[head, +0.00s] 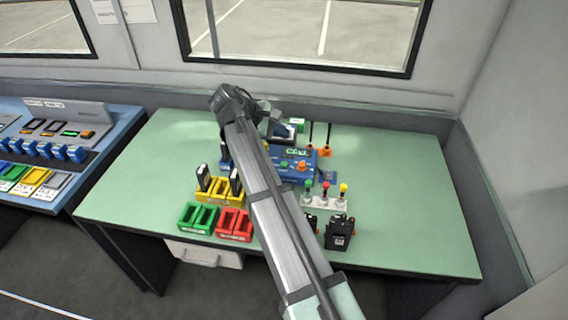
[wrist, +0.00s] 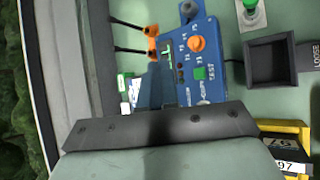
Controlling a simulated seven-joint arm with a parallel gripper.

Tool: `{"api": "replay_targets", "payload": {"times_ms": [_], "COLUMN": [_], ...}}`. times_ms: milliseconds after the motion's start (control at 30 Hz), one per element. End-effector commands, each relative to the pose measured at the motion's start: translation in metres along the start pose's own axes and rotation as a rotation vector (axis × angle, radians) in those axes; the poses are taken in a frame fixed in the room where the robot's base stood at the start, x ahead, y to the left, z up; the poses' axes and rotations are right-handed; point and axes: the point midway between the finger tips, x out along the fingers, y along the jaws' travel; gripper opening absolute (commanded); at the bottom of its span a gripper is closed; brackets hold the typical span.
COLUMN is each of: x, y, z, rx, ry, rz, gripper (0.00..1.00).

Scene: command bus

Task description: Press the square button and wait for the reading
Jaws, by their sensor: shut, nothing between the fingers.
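The blue panel box (head: 312,160) stands near the middle of the green table, partly behind my arm in the head view. In the head view, the square button (head: 284,166) is just right of my arm. My gripper (wrist: 155,88) is shut and empty. In the wrist view its fingers are beside the panel's far edge, apart from the square button. Whether they touch the panel is unclear.
Two orange-based rods (head: 325,150) stand behind the panel. Colored knobs on a white base (head: 326,201) and a black device (head: 339,233) lie to the right. Yellow (head: 217,198), green (head: 197,218) and red (head: 233,225) racks stand left. The table's right side is clear.

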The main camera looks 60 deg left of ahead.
Motion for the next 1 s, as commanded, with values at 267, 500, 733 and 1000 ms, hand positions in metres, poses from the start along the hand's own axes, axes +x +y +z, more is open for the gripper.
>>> {"api": "replay_targets", "payload": {"times_ms": [267, 500, 733, 1000], "x": [0.011, 0.031, 0.048, 0.059], "y": [-0.008, -0.023, -0.035, -0.043], "z": [-0.008, -0.022, -0.035, -0.044], "rx": [-0.002, -0.001, -0.001, 0.0], "ry": [0.0, 0.0, 0.001, 0.001], "rz": [-0.001, -0.001, 0.0, 0.0], "gripper": [0.0, 0.0, 0.0, 0.0]}}
